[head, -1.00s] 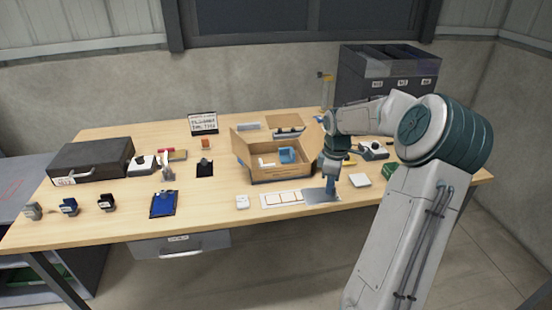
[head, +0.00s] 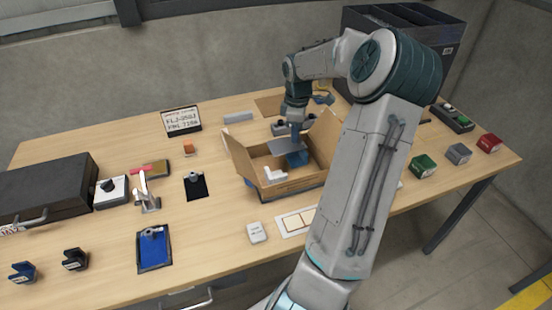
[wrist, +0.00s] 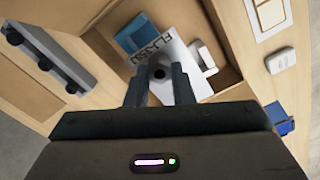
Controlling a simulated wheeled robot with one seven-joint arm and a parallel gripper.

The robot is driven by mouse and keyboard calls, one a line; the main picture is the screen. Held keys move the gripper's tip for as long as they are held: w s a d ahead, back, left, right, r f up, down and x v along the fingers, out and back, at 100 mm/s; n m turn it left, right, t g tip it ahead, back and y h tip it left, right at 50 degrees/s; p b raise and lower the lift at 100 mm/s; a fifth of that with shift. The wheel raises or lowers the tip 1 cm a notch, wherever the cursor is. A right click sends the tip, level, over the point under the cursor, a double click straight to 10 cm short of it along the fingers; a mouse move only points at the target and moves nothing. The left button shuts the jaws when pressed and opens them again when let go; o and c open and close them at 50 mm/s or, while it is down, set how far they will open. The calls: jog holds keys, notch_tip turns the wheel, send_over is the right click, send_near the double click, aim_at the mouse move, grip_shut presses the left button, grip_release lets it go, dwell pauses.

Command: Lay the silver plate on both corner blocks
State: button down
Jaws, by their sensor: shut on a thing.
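My gripper (head: 296,132) is shut on the silver plate (head: 283,149) and holds it over the open cardboard box (head: 292,187). In the wrist view the plate (wrist: 168,62) carries dark lettering and extends out between the fingers (wrist: 158,88). A blue corner block (head: 297,159) is in the box, partly hidden by the plate; it also shows in the wrist view (wrist: 136,34). A white corner block (head: 275,178) sits in the box nearer its front left; it also shows in the wrist view (wrist: 205,57). I cannot tell whether the plate touches either block.
The box's flaps stand open around it. A sign (head: 182,121) stands behind to the left. A white card sheet (head: 293,222) and a small white box (head: 257,232) lie in front. Several small coloured boxes, one green (head: 424,166), are at the right. My arm hides the table right of the box.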

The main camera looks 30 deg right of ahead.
notch_tip(320, 180, down, 10)
jog(key=shift+d+r+p, duration=0.1)
jog(key=shift+p, duration=0.25)
jog(key=shift+f, duration=0.2)
jog(key=c, duration=1.3)
grip_release()
jog(key=shift+o, duration=0.2)
jog(key=shift+r, duration=0.1)
